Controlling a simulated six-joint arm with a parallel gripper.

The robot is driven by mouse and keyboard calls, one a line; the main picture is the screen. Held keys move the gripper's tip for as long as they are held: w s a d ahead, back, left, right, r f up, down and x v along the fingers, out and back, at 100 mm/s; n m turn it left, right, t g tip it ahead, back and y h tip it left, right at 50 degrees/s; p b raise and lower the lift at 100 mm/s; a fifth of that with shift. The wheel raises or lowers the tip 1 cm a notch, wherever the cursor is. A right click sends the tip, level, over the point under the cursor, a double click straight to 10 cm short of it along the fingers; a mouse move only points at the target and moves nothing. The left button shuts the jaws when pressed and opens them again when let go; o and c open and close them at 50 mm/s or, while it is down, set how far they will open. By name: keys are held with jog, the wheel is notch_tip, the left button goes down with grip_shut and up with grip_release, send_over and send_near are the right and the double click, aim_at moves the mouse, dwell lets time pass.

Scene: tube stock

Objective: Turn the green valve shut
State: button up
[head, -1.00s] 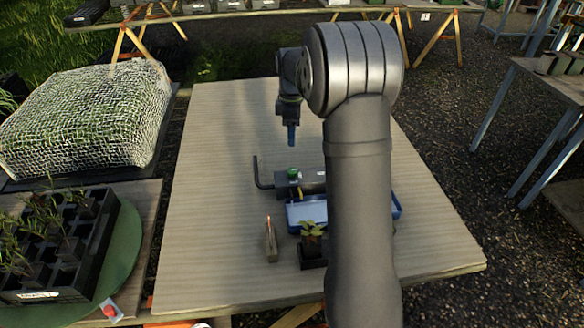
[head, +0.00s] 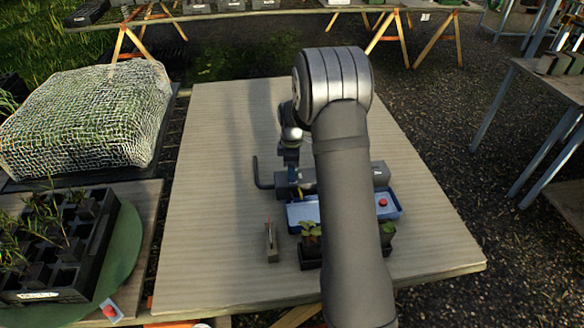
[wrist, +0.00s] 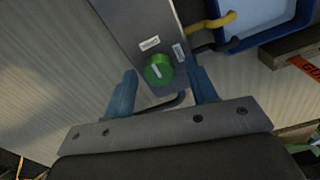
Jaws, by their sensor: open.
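The green valve (wrist: 159,69) is a round knob with a pale line across it, on the end of a grey metal box (wrist: 128,22) in the wrist view. In the head view my gripper hides the knob; the grey box (head: 380,174) shows on the table. My gripper (wrist: 163,80) is open, with one blue finger on each side of the knob. The fingers look apart from the knob in this view; I cannot tell how far above it they are.
A blue tray (head: 394,210) with a red button lies in front of the box. Small potted plants (head: 311,234) and a wooden block (head: 271,243) stand nearer. A bent grey pipe (head: 257,172) leaves the box at left. The table's left side is clear.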

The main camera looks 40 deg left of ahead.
jog(key=c, duration=1)
jog(key=shift+o, duration=0.2)
jog(key=shift+m, duration=0.4)
jog(key=m, duration=0.3)
jog(key=shift+m, duration=0.3)
jog(key=m, duration=0.4)
jog(key=shift+m, duration=0.3)
jog(key=m, duration=0.4)
jog(key=shift+w+r+m, duration=0.1)
jog(key=shift+m, duration=2.4)
